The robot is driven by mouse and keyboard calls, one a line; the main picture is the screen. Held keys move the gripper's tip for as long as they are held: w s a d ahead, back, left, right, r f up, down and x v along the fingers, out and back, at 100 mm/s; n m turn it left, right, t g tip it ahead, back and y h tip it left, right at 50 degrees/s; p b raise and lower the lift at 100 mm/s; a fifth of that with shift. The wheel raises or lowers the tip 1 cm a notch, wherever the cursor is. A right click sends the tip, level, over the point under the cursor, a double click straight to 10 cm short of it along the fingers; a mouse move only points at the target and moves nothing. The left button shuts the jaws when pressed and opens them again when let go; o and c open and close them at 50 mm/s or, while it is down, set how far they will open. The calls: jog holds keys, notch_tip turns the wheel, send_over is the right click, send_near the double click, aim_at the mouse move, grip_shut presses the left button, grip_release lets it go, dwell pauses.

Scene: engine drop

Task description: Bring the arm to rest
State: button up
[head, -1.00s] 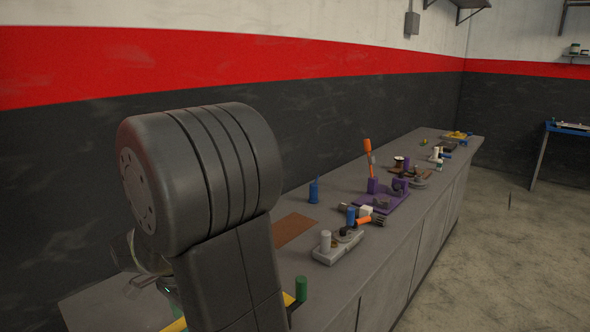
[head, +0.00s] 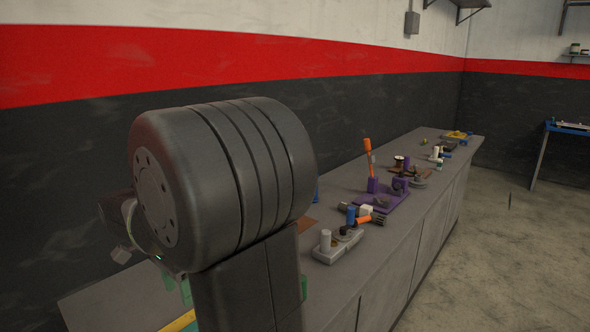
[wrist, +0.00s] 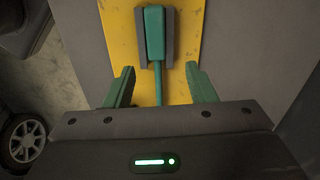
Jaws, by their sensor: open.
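My gripper (wrist: 160,72) is open in the wrist view, with its two green fingers spread apart. A green tool (wrist: 155,34) with a block-shaped end and a thin shaft sits in a grey holder (wrist: 170,40) on a yellow board (wrist: 119,35). The shaft runs down between my fingers, with a gap on each side and no visible contact. In the head view my large dark arm link covers most of my gripper and much of the near end of the workbench (head: 110,304). A strip of the yellow board (head: 178,322) shows beside the link.
Further along the bench stand a grey fixture with small parts (head: 338,247), a purple stand (head: 380,200) with an orange-handled tool (head: 368,160), and several smaller items. A dark wall (head: 60,190) runs behind the bench. The floor (head: 500,260) to the right is open.

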jog(key=f, duration=1)
jog(key=shift+s+d+f, duration=0.3)
jog(key=shift+f, duration=0.05)
jog(key=shift+p, duration=0.7)
notch_tip(320, 180, up, 13)
jog(key=b, duration=0.1)
jog(key=shift+w+a, duration=0.35)
jog(key=shift+f, duration=0.1)
